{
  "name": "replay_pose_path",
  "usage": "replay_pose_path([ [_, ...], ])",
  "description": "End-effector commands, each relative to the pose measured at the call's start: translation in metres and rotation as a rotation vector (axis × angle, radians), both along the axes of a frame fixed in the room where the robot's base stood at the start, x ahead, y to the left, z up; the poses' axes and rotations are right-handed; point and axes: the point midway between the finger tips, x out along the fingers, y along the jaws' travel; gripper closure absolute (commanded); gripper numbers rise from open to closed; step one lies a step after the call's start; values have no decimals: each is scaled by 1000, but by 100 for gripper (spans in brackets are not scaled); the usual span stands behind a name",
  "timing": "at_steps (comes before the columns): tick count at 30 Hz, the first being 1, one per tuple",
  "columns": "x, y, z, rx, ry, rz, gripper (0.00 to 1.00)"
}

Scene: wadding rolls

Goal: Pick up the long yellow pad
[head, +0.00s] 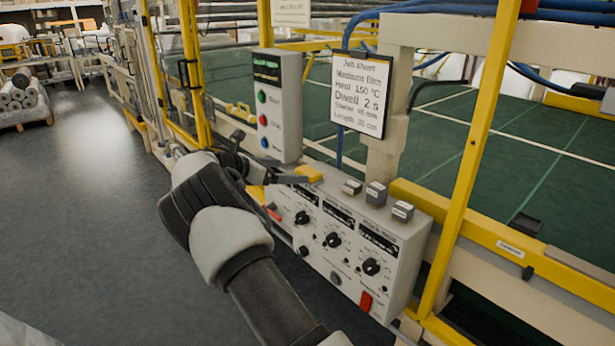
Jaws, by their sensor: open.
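A small yellow block (308,173), which looks like the yellow pad, lies on the top of the grey control box (330,232), at its left end. Its full length is hard to judge from here. My gripper (284,178) is open just left of the yellow pad, with a dark finger reaching close to it. I cannot tell whether the finger touches the pad. My wrist and forearm hide part of the gripper and the left end of the box.
Several grey blocks (376,193) sit along the box top to the right. A button panel (277,107) and a printed job sheet (360,92) stand behind. A yellow post (478,150) rises at right. Open floor (90,220) lies to the left.

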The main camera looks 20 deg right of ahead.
Motion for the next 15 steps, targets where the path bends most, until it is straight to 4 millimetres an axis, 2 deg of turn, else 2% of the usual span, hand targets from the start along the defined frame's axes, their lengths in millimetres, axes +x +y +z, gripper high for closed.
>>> replay_pose_path([
  [1, 3, -12, -5, 0, 1, -3, 8],
  [6, 13, -36, -16, 0, 1, -2, 8],
  [15, 21, -57, -26, 0, 0, -1, 8],
])
